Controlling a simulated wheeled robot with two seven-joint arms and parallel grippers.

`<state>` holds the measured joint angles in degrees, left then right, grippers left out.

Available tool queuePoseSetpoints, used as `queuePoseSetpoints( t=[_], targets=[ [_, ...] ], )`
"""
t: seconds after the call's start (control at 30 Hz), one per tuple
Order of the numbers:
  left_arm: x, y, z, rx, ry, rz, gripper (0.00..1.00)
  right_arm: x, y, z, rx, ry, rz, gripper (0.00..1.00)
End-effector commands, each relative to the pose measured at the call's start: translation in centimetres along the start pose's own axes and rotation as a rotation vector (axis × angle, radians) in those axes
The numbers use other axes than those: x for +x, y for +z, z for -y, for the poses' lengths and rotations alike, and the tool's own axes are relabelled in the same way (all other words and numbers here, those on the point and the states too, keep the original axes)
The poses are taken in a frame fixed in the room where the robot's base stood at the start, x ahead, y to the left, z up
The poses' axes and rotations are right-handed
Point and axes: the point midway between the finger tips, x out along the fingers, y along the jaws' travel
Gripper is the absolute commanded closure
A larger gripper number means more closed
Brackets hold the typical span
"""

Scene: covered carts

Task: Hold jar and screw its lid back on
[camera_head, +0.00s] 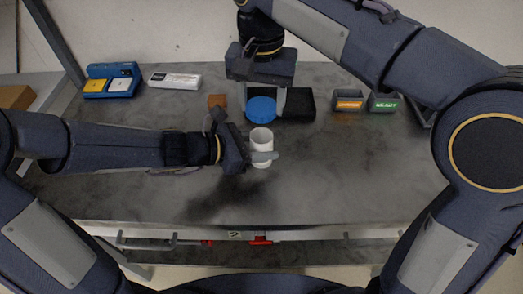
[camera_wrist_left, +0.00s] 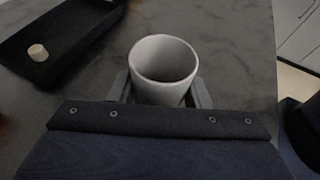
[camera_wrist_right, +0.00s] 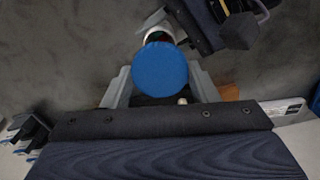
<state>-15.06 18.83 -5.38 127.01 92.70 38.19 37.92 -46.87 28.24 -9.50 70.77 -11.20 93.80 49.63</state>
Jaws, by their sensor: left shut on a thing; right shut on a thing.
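The white jar (camera_head: 260,139) stands upright, open at the top, in front of the middle of the grey table. My left gripper (camera_head: 261,154) is shut around its side. The left wrist view shows the jar's open mouth (camera_wrist_left: 164,60) between the fingers; no contents are visible. The blue round lid (camera_head: 261,109) is held flat by my right gripper (camera_wrist_right: 162,84), whose fingers are on either side of it. In the head view the lid is just behind the jar, apart from it. In the right wrist view the lid hides part of the jar.
A black tray (camera_head: 308,106) lies behind the jar; a small pale cylinder (camera_wrist_left: 38,52) sits in it. A brown block (camera_head: 217,101) is left of the lid. A blue device (camera_head: 110,81), a white box (camera_head: 175,81) and labelled grey bins (camera_head: 383,102) line the back. The table's front is clear.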

Motion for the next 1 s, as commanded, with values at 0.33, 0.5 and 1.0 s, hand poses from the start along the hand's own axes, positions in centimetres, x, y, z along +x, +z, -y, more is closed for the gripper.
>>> queuePoseSetpoints(
  t=[0.33,0.5,1.0],
  targets=[
    [0.0,0.0,0.0,0.0,0.0,0.0,0.98,3.1,0.1,-0.1,0.0,0.003,0.003,0.68],
    [0.0,0.0,0.0,0.0,0.0,0.0,0.98,4.9,0.1,0.0,0.0,0.002,0.001,0.68],
    [0.0,0.0,0.0,0.0,0.0,0.0,0.98,5.0,0.0,0.0,0.0,0.0,0.0,0.68]
  ],
)
